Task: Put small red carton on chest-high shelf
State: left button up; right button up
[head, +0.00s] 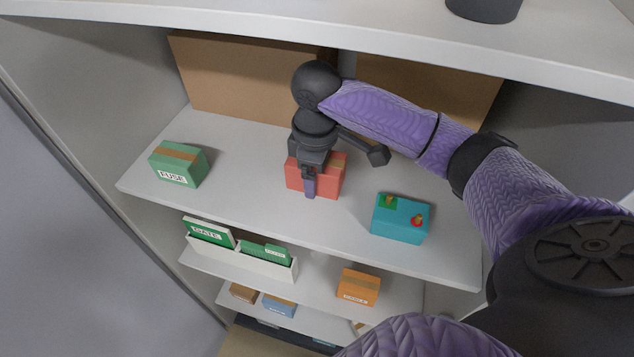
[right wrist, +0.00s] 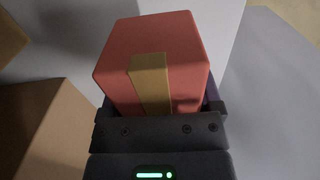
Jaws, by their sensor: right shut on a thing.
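The small red carton (head: 328,178) is at the middle of the chest-high shelf (head: 250,205), between a green box and a teal box. My right gripper (head: 309,185) is shut on the carton from above and behind. Whether the carton's underside touches the shelf I cannot tell. In the right wrist view the red carton (right wrist: 152,60), with a tan tape strip, sits between the fingers. My left gripper is not in view.
A green FUSE box (head: 179,164) stands left on the same shelf, and a teal box (head: 399,219) with two knobs stands right. Large brown cartons (head: 240,75) stand at the back. Lower shelves hold a white file bin (head: 270,262) and an orange box (head: 358,287). An upper shelf (head: 300,25) overhangs.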

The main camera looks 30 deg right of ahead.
jog(key=shift+d+f+p, duration=0.15)
jog(key=shift+f+p, duration=0.15)
jog(key=shift+f, duration=1.85)
jog(key=shift+f, duration=0.1)
jog(key=o, duration=1.1)
notch_tip(320, 180, up, 8)
jog(key=shift+f, duration=0.1)
